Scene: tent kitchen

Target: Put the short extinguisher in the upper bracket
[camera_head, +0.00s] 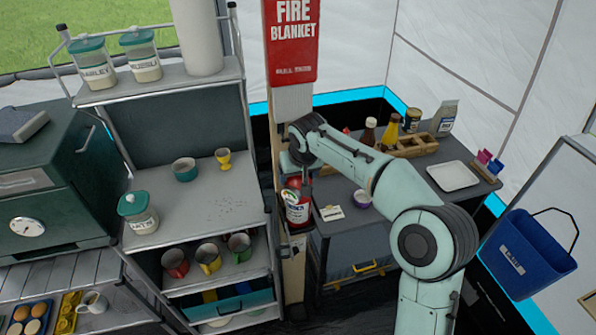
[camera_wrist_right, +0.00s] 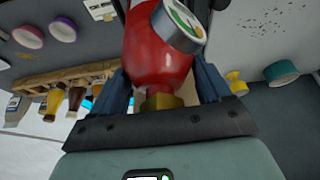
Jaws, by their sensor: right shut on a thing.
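The short extinguisher (camera_head: 297,207) is a red cylinder with a white label, upright in front of the wooden post below the fire blanket. My right gripper (camera_head: 300,182) points down at its top, and the arm partly covers it. In the right wrist view the red extinguisher (camera_wrist_right: 158,62) sits between the two dark fingers of my right gripper (camera_wrist_right: 165,88), which is shut on it. A brass-coloured fitting shows near the palm. The upper bracket cannot be made out clearly; the extinguisher and arm cover that part of the post. My left gripper is not in view.
A red fire blanket case (camera_head: 292,38) hangs on the post above my wrist. A metal shelf (camera_head: 180,205) with mugs and jars stands close on the left. A dark counter with a white tray (camera_head: 453,176) and bottles is on the right. A blue bucket (camera_head: 525,255) hangs at far right.

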